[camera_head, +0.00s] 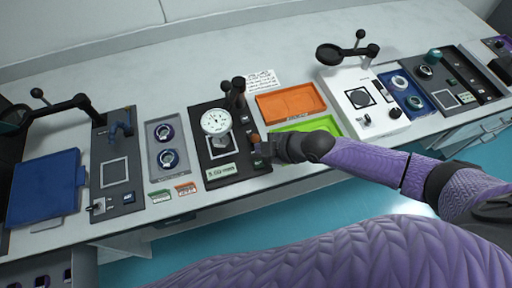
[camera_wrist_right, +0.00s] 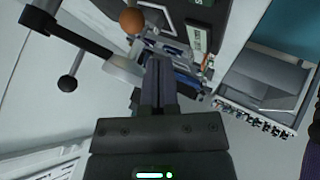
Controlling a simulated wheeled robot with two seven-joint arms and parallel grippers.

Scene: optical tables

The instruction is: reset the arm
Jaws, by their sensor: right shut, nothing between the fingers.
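My right arm comes in from the right in the head view. Its gripper (camera_head: 262,153) is at the right edge of a black gauge stand with a round white dial (camera_head: 216,122). In the right wrist view the right gripper's fingers (camera_wrist_right: 160,75) are together with nothing between them. An orange-brown knob (camera_wrist_right: 132,20) of the stand is just beyond the fingertips, apart from them in that picture. The same knob (camera_head: 255,138) shows beside the gripper in the head view. My left gripper is not in view.
Orange (camera_head: 290,103) and green (camera_head: 318,125) trays lie right of the stand, the green one partly hidden by my arm. A white instrument (camera_head: 362,100) with a black arm stands further right. A grey tray with rings (camera_head: 152,162) and a blue tray (camera_head: 45,190) are left.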

